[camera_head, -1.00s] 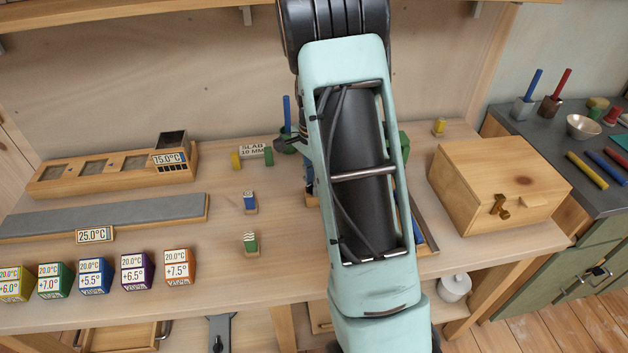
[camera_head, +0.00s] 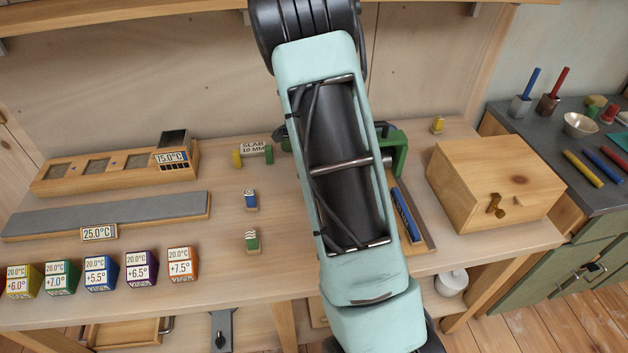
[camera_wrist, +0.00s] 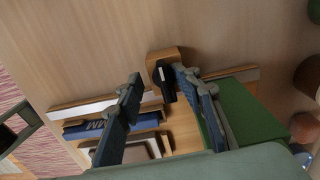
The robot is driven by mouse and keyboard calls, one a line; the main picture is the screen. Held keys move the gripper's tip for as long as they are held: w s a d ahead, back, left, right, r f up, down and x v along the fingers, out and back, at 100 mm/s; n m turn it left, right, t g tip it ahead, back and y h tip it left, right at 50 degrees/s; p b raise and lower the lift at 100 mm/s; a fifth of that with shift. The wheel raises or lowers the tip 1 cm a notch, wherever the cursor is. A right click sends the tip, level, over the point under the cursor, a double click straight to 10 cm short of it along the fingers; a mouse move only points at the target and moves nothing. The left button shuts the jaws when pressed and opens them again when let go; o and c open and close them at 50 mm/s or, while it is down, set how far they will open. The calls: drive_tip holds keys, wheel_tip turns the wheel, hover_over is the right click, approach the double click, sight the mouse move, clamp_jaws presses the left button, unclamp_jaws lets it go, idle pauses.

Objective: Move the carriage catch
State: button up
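A small black lever with a pale stripe (camera_wrist: 166,88) sits on a rounded wooden block; it looks like the carriage catch, though I cannot be sure. My gripper (camera_wrist: 158,74) is open in the wrist view, with one dark blue finger on each side of the lever and no contact that I can make out. A green body (camera_wrist: 243,112) lies beside and partly behind the right finger. It also shows right of my arm in the head view (camera_head: 398,148). My arm hides the gripper and the lever in the head view.
A blue bar (camera_head: 405,215) lies in a wooden tray right of my arm. A wooden box with a brass latch (camera_head: 497,185) stands farther right. Several coloured temperature blocks (camera_head: 101,277) and a grey strip (camera_head: 110,214) lie left.

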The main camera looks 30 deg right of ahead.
drive_tip(key=shift+r, duration=0.1)
drive_tip(key=shift+w+r+p, duration=0.15)
drive_tip(key=shift+r+p, duration=2.55)
drive_tip(key=shift+r, duration=0.8)
